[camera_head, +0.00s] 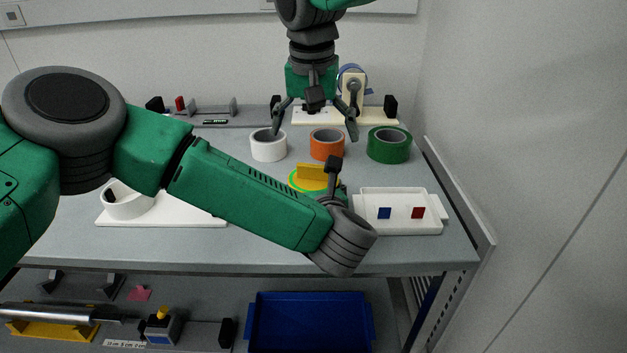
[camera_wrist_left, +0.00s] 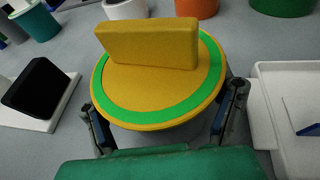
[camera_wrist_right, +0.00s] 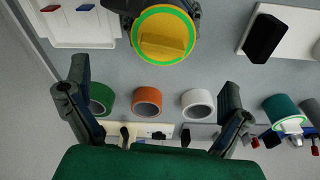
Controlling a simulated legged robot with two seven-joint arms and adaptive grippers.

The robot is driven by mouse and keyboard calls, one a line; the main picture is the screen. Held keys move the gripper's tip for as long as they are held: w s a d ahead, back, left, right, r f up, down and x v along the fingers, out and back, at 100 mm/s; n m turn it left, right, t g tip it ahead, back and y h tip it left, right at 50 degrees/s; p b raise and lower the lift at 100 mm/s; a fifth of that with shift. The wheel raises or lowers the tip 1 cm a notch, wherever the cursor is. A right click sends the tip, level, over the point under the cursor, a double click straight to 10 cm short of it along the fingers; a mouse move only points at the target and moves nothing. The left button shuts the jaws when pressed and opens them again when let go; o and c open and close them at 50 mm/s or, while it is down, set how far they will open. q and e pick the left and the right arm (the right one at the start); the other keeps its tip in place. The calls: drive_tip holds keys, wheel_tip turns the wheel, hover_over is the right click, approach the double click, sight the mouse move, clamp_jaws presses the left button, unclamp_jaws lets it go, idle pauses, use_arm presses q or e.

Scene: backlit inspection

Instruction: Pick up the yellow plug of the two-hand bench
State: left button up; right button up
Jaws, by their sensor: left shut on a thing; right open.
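The yellow plug (camera_head: 311,172) is a round yellow disc with a green ring and an upright bar handle, at the middle of the bench (camera_head: 250,245). My left arm partly hides it in the head view. In the left wrist view the plug (camera_wrist_left: 152,48) sits between the fingers of my left gripper (camera_wrist_left: 163,108), which is shut on its disc. The right wrist view shows the plug (camera_wrist_right: 163,37) from above. My right gripper (camera_head: 315,132) is open and empty, pointing down above the back of the bench near the tape rolls.
White (camera_head: 268,146), orange (camera_head: 327,145) and green (camera_head: 389,146) rolls stand behind the plug. A white tray (camera_head: 400,228) with blue and red pieces lies right. A white fixture (camera_head: 170,219) is left. A blue bin (camera_head: 310,320) sits on the lower shelf. A wall bounds the right side.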

sight(313, 166)
drive_tip(key=f, duration=0.3)
drive_tip(key=w+f, duration=0.1)
drive_tip(key=f, duration=0.5)
drive_tip(key=shift+w+a+f, duration=0.1)
drive_tip(key=shift+w, duration=0.2)
drive_tip(key=shift+c, duration=0.5)
drive_tip(key=c, duration=1.2)
drive_tip(key=shift+s, duration=0.1)
drive_tip(key=c, duration=0.4)
drive_tip(key=shift+f, duration=0.1)
